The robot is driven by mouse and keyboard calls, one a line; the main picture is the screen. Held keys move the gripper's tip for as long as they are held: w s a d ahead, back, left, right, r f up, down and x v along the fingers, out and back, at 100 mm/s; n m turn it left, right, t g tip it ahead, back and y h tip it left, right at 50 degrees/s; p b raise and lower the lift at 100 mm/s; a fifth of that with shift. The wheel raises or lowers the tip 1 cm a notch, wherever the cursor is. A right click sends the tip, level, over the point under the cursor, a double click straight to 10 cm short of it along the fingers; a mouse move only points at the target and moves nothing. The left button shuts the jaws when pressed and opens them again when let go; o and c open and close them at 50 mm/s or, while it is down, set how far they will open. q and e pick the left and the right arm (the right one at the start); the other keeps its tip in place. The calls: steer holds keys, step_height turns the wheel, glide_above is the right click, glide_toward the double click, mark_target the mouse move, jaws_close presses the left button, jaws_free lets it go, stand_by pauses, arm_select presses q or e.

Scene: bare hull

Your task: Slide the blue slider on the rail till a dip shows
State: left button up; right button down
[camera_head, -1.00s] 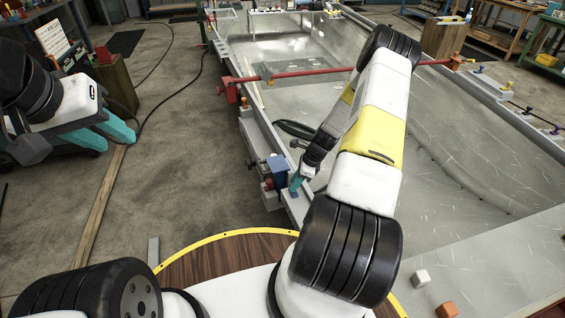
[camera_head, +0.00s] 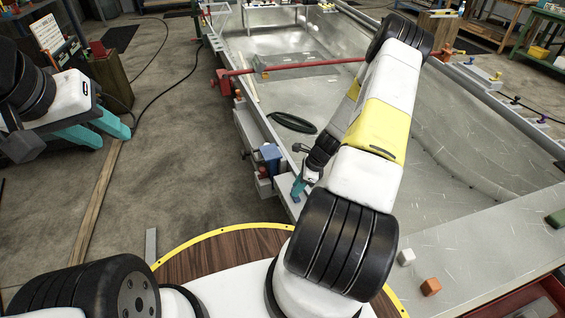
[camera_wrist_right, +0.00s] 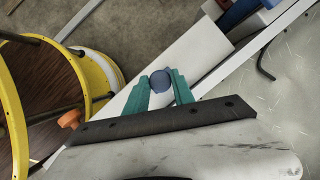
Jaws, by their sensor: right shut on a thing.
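My right gripper (camera_head: 297,190) has teal fingers at the near left edge of the hull, just nearer than a blue and red vise-like block (camera_head: 269,156). In the right wrist view its fingertips (camera_wrist_right: 160,82) close on a round blue-grey knob, which I take to be the blue slider (camera_wrist_right: 159,80). The knob sits above a long pale flat strip, apparently the rail (camera_wrist_right: 185,55). The fingers cover the knob's sides, and I see no dip.
A red bar (camera_head: 290,69) crosses the hull beyond my right arm. A dark oval ring (camera_head: 292,122) lies inside the hull. A white cube (camera_head: 406,257) and an orange cube (camera_head: 430,287) lie at the near right. The concrete floor left of the hull is mostly clear.

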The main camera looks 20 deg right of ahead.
steer(key=c, duration=1.1)
jaws_free()
steer(key=shift+v, duration=3.9)
